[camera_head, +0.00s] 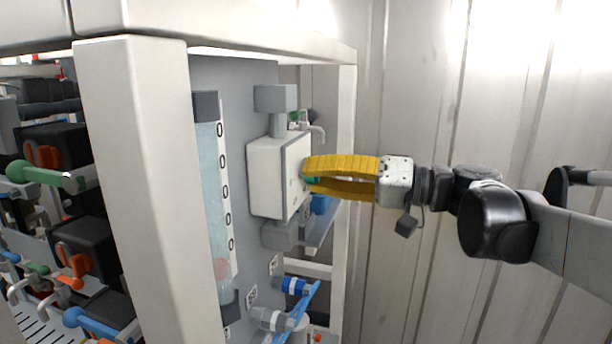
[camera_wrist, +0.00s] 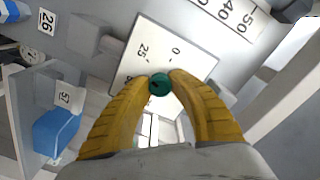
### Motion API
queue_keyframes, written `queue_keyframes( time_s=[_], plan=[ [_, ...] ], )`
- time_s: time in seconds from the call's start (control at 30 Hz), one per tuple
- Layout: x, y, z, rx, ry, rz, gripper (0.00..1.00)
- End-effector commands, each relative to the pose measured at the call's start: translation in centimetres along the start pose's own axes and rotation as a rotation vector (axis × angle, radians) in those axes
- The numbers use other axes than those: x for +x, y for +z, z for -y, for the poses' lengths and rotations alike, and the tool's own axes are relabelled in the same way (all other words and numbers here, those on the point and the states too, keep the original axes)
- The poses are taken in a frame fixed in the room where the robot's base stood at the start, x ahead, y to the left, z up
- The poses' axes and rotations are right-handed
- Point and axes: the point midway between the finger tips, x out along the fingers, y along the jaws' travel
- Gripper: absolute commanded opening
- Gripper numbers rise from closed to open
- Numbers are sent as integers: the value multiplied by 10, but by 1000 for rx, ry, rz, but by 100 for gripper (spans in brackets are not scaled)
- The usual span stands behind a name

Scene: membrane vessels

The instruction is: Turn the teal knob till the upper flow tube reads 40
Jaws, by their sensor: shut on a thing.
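The teal knob (camera_wrist: 159,85) sits at the middle of a white dial plate (camera_wrist: 143,50) with the marks 25 and 0 readable. My gripper (camera_wrist: 161,76) is shut on the knob, its two yellow fingers on either side of it. The scale's leading digits are hidden.
A thick white frame post (camera_head: 135,190) stands left of the tube. Blue and grey pipe fittings (camera_head: 290,286) lie below the box. In the wrist view, a blue block (camera_wrist: 58,132) and a scale strip (camera_wrist: 232,14) reading 40 and 50 show. A bare panelled wall is behind my arm.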

Motion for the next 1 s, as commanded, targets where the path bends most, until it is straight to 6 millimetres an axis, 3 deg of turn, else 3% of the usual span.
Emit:
queue_keyframes(
  time_s=[0.27,0.3,0.37,0.4,0.77,1.0],
  plan=[
    [0,0,0,0,0,1,0],
    [0,0,0,0,0,1,26],
    [0,0,0,1,0,1,44],
    [0,0,0,1,0,0,48],
    [-6,0,0,1,1,-1,48],
    [-52,-1,-1,1,3,-4,48]
  ],
)
